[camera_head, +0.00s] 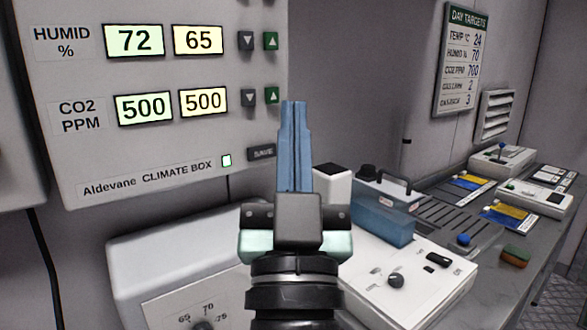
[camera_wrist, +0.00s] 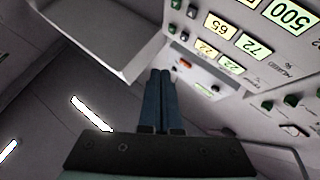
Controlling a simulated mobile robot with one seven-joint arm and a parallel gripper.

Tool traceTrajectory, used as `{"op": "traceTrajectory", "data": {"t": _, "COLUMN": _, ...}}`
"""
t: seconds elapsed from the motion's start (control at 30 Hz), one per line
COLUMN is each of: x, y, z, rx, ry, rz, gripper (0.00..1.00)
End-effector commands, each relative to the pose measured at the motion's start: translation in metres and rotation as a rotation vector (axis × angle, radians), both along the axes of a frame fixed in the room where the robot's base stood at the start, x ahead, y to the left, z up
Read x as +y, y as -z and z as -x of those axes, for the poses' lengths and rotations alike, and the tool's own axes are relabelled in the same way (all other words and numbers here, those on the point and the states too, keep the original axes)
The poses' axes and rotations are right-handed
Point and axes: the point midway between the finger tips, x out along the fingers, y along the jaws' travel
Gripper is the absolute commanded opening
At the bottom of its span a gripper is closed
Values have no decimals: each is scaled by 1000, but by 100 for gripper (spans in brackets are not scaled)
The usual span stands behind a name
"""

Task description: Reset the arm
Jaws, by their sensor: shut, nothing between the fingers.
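My gripper (camera_head: 293,104) points upward in the middle of the head view, its blue fingers shut together with nothing between them. The shut fingers also show in the wrist view (camera_wrist: 162,72). In the head view the gripper stands in front of the lower right part of the grey climate box (camera_head: 200,135) on the wall and hides a bit of its edge. I cannot tell the exact gap between the fingertips and the box. The box shows humidity 72 and 65, CO2 500 and 500, and a small lit green lamp (camera_head: 226,160).
A bench (camera_head: 500,290) on the right holds a white device with a blue tank (camera_head: 385,215), a slotted tray (camera_head: 440,205) and switch boxes (camera_head: 535,197). A white dial unit (camera_head: 165,265) stands at lower left. A day targets board (camera_head: 462,62) hangs on the back wall.

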Motion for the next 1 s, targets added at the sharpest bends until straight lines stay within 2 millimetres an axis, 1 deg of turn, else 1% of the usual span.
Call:
{"op": "traceTrajectory", "data": {"t": 0.03, "x": 0, "y": -30, "z": 21, "rx": -38, "ry": 10, "rz": 11, "gripper": 0}}
{"op": "traceTrajectory", "data": {"t": 0.1, "x": 0, "y": -60, "z": 47, "rx": -67, "ry": 26, "rz": 25, "gripper": 0}}
{"op": "traceTrajectory", "data": {"t": 0.17, "x": 0, "y": -81, "z": 72, "rx": -92, "ry": 39, "rz": 36, "gripper": 0}}
{"op": "traceTrajectory", "data": {"t": 0.2, "x": -1, "y": -94, "z": 89, "rx": -110, "ry": 48, "rz": 41, "gripper": 0}}
{"op": "traceTrajectory", "data": {"t": 0.23, "x": -1, "y": -105, "z": 96, "rx": -114, "ry": 53, "rz": 45, "gripper": 0}}
{"op": "traceTrajectory", "data": {"t": 0.27, "x": -1, "y": -115, "z": 89, "rx": -99, "ry": 51, "rz": 45, "gripper": 0}}
{"op": "traceTrajectory", "data": {"t": 0.3, "x": -1, "y": -125, "z": 87, "rx": -96, "ry": 51, "rz": 44, "gripper": 0}}
{"op": "traceTrajectory", "data": {"t": 0.37, "x": 0, "y": -138, "z": 87, "rx": -95, "ry": 50, "rz": 45, "gripper": 0}}
{"op": "traceTrajectory", "data": {"t": 0.47, "x": 0, "y": -164, "z": 87, "rx": -95, "ry": 49, "rz": 44, "gripper": 0}}
{"op": "traceTrajectory", "data": {"t": 0.8, "x": 0, "y": -266, "z": 86, "rx": -93, "ry": 48, "rz": 44, "gripper": 0}}
{"op": "traceTrajectory", "data": {"t": 0.9, "x": 0, "y": -289, "z": 86, "rx": -93, "ry": 48, "rz": 44, "gripper": 0}}
{"op": "traceTrajectory", "data": {"t": 1.0, "x": 0, "y": -305, "z": 86, "rx": -93, "ry": 48, "rz": 44, "gripper": 0}}
